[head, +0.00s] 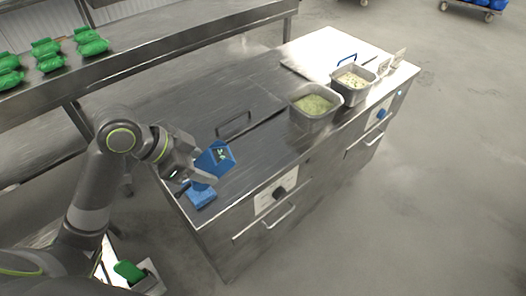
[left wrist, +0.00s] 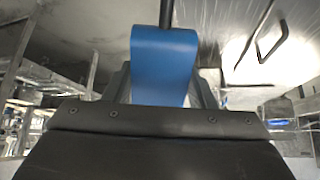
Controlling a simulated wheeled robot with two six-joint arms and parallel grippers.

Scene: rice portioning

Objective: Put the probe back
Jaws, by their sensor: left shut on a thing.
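The probe (head: 214,158) is a blue handheld unit with a small dark display. My left gripper (head: 205,173) is shut on it and holds it at the near left corner of the steel counter. In the left wrist view the blue probe body (left wrist: 165,62) fills the space between the fingers, with a dark rod beyond it. A blue block (head: 201,196), perhaps the probe's holder, sits on the counter edge just below the gripper. I cannot tell whether the probe touches it. My right gripper is not in view.
Two steel pans, one with greenish food (head: 313,106) and one with pale food (head: 352,82), are set in the counter (head: 262,165) farther right. A lid handle (head: 234,124) rises behind the probe. Green packs (head: 90,42) lie on a shelf at upper left.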

